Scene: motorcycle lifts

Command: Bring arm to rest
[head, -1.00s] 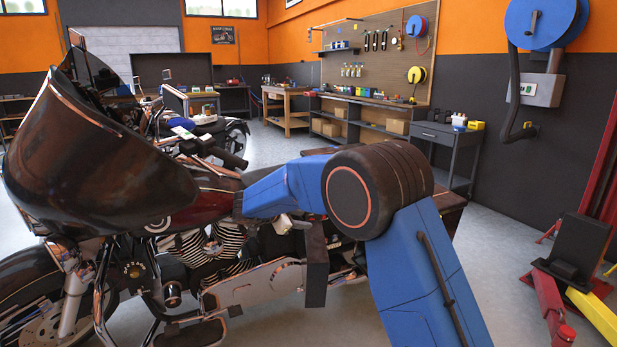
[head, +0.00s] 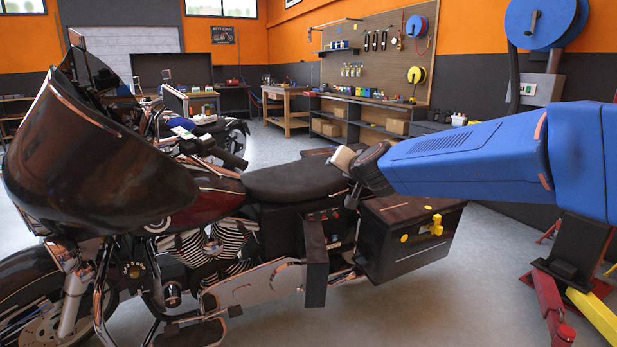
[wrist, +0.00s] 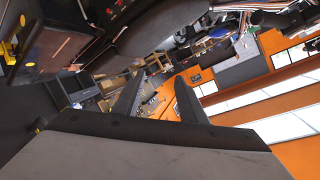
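My blue arm (head: 470,155) reaches in from the right edge of the head view, its outer link lying nearly level over the rear of the motorcycle. Its dark wrist joint (head: 372,170) is in front of the seat's back end. My gripper shows in the wrist view (wrist: 157,98), its two dark fingers apart with nothing between them. In the head view the fingers cannot be made out clearly.
A dark motorcycle (head: 290,184) fills the left and middle, with a black side case (head: 400,255) just below my arm. A red and yellow lift (head: 560,300) stands at lower right. Workbenches (head: 360,115) line the back wall.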

